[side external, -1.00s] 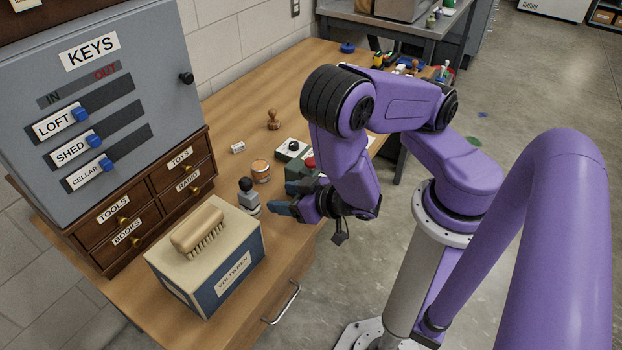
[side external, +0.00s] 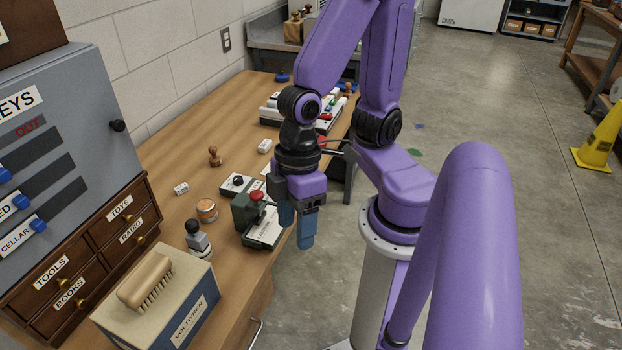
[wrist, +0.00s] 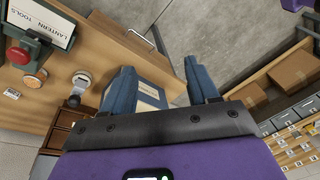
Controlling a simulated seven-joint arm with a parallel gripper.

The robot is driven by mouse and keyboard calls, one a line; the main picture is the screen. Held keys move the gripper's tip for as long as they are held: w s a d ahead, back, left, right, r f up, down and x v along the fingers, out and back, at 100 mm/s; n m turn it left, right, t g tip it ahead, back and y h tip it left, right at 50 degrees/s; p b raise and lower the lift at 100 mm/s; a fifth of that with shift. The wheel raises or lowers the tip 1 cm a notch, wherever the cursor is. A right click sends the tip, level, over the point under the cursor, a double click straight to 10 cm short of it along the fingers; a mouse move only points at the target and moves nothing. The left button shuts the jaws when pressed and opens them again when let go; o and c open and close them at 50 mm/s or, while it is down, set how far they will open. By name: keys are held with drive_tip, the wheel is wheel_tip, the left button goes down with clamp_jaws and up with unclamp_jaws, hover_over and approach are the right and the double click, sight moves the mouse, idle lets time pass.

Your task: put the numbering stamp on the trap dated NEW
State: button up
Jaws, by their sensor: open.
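A small stamp with a black rounded handle and a grey body (side external: 198,242) stands upright on the bench beside the blue-and-cream box. It also shows in the wrist view (wrist: 81,80), left of the fingers. I cannot tell if it is the numbering stamp; a brown wooden-handled stamp (side external: 214,157) stands farther back. Small white blocks (side external: 181,188) and (side external: 265,146) lie on the bench, their print too small to read. No date NEW is legible. My gripper (side external: 296,228) points down, open and empty, at the bench's right edge; it also shows in the wrist view (wrist: 161,82).
A green device with a red knob (side external: 248,212) stands beside my gripper, near a round tin (side external: 207,211). A brush (side external: 146,282) lies on the box (side external: 190,305). The key cabinet (side external: 70,130) and drawers (side external: 90,250) border the left. Bench space (side external: 190,140) is free behind.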

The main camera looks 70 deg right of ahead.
drive_tip(key=d+r+n+h, duration=0.1)
drive_tip(key=d+r+n, duration=0.1)
drive_tip(key=d+r, duration=0.2)
drive_tip(key=shift+d+h, duration=0.4)
drive_tip(key=shift+d, duration=0.85)
